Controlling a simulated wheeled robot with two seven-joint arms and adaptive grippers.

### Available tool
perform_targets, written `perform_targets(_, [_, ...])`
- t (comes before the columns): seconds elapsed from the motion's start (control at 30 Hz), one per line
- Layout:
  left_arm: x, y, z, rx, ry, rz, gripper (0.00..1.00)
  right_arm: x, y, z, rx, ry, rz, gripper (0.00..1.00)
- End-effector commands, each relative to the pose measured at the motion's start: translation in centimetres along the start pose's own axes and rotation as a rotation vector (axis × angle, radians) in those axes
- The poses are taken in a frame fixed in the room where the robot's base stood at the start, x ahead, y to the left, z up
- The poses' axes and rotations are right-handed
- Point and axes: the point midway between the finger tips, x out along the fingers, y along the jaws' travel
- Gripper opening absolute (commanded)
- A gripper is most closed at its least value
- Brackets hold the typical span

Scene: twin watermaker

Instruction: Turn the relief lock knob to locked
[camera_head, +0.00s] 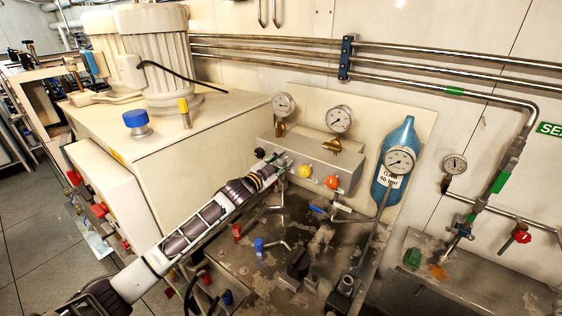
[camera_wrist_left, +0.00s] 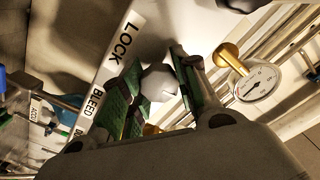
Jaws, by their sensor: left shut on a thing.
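My left gripper (camera_head: 272,172) reaches from the lower left to the left part of the grey valve box (camera_head: 318,160). In the left wrist view, the green-padded fingers (camera_wrist_left: 156,88) stand on both sides of a pale grey faceted knob (camera_wrist_left: 160,80), shut on it. A white label strip beside it reads LOCK (camera_wrist_left: 118,42) and BLEED (camera_wrist_left: 96,104). I take this as the relief lock knob; its pointing direction cannot be told. In the head view the gripper hides it. My right gripper is not in view.
A yellow knob (camera_head: 305,171) and an orange-red knob (camera_head: 332,182) are on the box's front, right of the gripper. Gauges (camera_head: 339,119) stand above it. A blue cylinder (camera_head: 398,150) is to the right. Red and blue valve handles (camera_head: 259,245) rise from the stained deck below.

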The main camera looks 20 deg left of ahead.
Motion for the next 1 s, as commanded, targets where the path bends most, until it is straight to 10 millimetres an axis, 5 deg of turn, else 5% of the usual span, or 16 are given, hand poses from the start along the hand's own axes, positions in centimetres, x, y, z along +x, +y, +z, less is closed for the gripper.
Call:
perform_targets(0.77, [0.01, 0.08, 0.05, 0.141, -0.001, 0.001, 0.06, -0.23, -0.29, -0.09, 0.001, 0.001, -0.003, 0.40])
perform_targets(0.8, [0.01, 0.08, 0.04, 0.141, -0.001, 0.001, 0.34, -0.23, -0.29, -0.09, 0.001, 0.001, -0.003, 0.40])
perform_targets(1.0, [0.01, 0.07, 0.03, 0.140, -0.001, 0.000, 0.53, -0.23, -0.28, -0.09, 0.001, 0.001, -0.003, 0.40])
